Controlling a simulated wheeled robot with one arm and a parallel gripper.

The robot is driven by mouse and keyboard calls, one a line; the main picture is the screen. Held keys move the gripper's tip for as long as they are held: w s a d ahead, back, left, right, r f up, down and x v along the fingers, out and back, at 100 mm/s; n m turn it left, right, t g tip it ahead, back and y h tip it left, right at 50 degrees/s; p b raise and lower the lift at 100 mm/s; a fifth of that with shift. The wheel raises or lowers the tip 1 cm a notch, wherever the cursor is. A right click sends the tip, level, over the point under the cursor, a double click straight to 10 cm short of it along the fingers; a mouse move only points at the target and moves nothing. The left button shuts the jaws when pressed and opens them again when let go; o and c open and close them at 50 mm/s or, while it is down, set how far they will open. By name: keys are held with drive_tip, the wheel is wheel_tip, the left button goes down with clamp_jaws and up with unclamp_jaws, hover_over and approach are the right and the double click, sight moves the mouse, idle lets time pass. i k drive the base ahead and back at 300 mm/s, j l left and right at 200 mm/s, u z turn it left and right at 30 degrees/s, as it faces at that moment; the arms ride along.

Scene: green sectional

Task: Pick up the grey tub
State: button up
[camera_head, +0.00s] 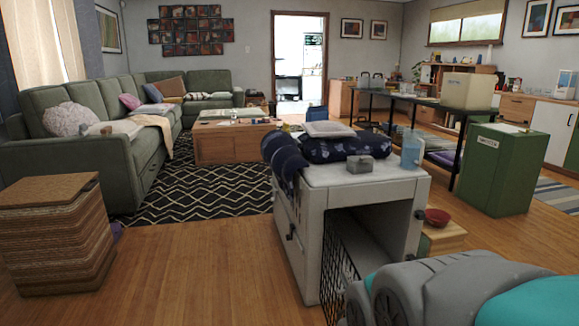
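A small grey tub (360,164) sits on the top of a pale grey pet crate (365,182), near the middle of that top. A dark blue patterned cushion (336,149) lies just behind it and a clear bluish jug (412,150) stands to its right. A flatter pale tray-like item (328,129) rests on the cushion. Part of my own arm, grey and teal, fills the lower right corner in front of the crate. My gripper's fingers are not in view.
The crate's front is open, with a dark wire door (346,262) swung outward. A red bowl (437,217) on a wooden block stands right of the crate. A green cabinet (497,168) is farther right. Wooden floor between is clear.

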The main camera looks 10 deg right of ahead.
sight(358, 164)
drive_tip(key=i+l+u, duration=0.15)
drive_tip(key=u, duration=0.15)
drive_tip(key=i+l+u, duration=0.1)
drive_tip(key=l+u, duration=0.2)
drive_tip(key=i+l+u, duration=0.1)
drive_tip(key=l+u, duration=0.55)
drive_tip(key=i+l, duration=0.05)
drive_tip(key=l, duration=0.05)
